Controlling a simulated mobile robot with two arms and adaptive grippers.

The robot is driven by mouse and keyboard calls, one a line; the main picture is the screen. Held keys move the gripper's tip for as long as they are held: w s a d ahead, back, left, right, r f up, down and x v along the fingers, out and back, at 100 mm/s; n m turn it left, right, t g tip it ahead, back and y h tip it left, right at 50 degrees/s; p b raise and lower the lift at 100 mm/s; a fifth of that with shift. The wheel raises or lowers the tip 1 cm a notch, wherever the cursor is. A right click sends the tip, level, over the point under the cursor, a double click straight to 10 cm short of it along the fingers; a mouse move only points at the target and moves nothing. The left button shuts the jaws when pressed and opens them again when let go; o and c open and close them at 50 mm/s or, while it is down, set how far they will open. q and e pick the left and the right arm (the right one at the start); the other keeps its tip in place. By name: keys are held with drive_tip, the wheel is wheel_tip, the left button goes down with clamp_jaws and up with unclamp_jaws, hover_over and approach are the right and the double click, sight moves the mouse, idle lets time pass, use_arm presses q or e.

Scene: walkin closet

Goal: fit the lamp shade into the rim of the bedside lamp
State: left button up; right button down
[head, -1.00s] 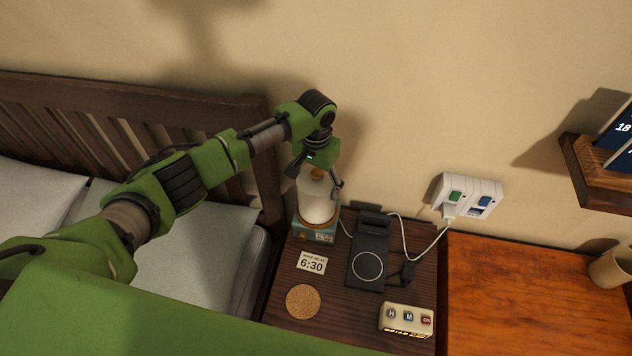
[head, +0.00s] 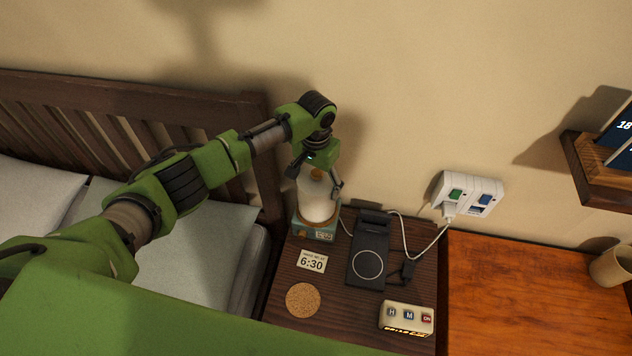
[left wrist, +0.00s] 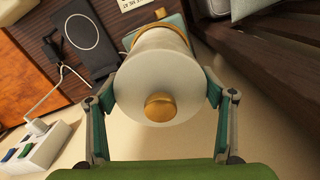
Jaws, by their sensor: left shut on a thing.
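The white lamp shade (head: 317,202) with a brass knob on top stands upright at the bedside lamp base (head: 314,228), a teal block with a brass rim at the back left of the nightstand. My left gripper (head: 317,188) is shut on the shade from above. In the left wrist view the shade (left wrist: 158,82) sits between the two fingers, with the knob facing the camera and the brass rim (left wrist: 162,30) around its far end. The shade hides the seat inside the rim, so I cannot tell how deep it sits. My right gripper is not in view.
The bed headboard (head: 150,125) is left; a wall outlet (head: 468,194) is right.

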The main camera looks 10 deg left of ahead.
sight(316, 174)
use_arm(q)
drive_tip(key=o, duration=1.4)
drive_tip(key=shift+r, duration=0.1)
drive_tip(key=shift+r+p, duration=2.4)
drive_tip(key=shift+p, duration=0.25)
